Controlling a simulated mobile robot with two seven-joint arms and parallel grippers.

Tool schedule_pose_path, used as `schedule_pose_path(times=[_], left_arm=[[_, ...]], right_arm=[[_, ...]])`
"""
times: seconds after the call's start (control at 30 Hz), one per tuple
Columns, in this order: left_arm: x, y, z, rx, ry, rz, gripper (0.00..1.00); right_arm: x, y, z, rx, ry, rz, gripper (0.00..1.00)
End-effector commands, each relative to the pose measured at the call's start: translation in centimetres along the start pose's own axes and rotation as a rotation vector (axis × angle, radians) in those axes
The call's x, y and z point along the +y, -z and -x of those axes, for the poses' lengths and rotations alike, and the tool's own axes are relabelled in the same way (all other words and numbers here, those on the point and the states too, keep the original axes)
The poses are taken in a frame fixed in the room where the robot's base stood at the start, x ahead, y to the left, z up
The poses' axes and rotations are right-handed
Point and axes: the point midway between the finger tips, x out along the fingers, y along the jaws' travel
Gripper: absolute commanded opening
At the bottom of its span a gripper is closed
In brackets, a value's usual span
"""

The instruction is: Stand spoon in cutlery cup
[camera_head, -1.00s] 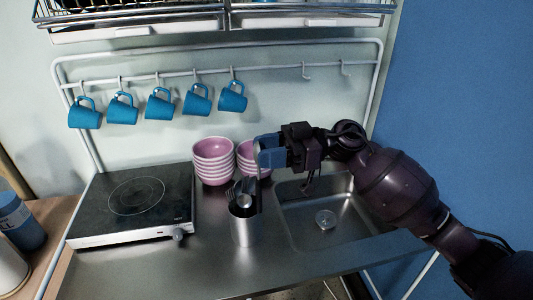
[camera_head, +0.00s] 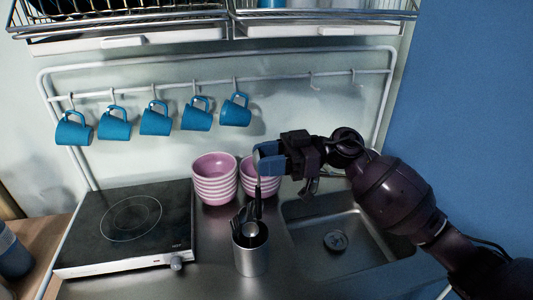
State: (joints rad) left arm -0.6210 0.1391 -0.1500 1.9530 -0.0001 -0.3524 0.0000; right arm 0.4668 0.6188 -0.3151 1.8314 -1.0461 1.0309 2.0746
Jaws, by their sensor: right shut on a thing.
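The cutlery cup (camera_head: 251,256) is a metal cylinder standing on the steel counter, with several dark and shiny utensils upright in it. My right gripper (camera_head: 261,158) has blue fingertips and comes in from the right, above the cup. It is shut on the spoon (camera_head: 258,189), a thin utensil that hangs roughly upright from the fingertips. The spoon's lower part overlaps the utensils at the cup's mouth, so I cannot tell how far it is inside. My left gripper is not in view.
Two stacks of pink bowls (camera_head: 214,182) stand behind the cup. A black hotplate (camera_head: 130,219) is on the left and a sink (camera_head: 355,238) on the right. Blue mugs (camera_head: 155,118) hang from a rail above. Bare counter lies around the cup.

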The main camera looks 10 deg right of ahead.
Motion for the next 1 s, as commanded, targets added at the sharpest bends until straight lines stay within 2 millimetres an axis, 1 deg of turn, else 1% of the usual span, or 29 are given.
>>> schedule_pose_path(times=[0.17,0.6,0.73,1.0], left_arm=[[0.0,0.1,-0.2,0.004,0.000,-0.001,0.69],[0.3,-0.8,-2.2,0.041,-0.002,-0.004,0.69],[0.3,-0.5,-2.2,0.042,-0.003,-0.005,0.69],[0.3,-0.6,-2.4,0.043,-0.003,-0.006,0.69]], right_arm=[[0.0,-1.2,0.0,0.001,0.001,-0.001,0.17],[0.0,-4.4,0.0,0.001,0.001,0.000,0.17],[0.0,-4.9,0.0,0.000,0.001,0.000,0.17],[0.0,-6.7,0.0,-0.001,0.000,-0.002,0.17]])
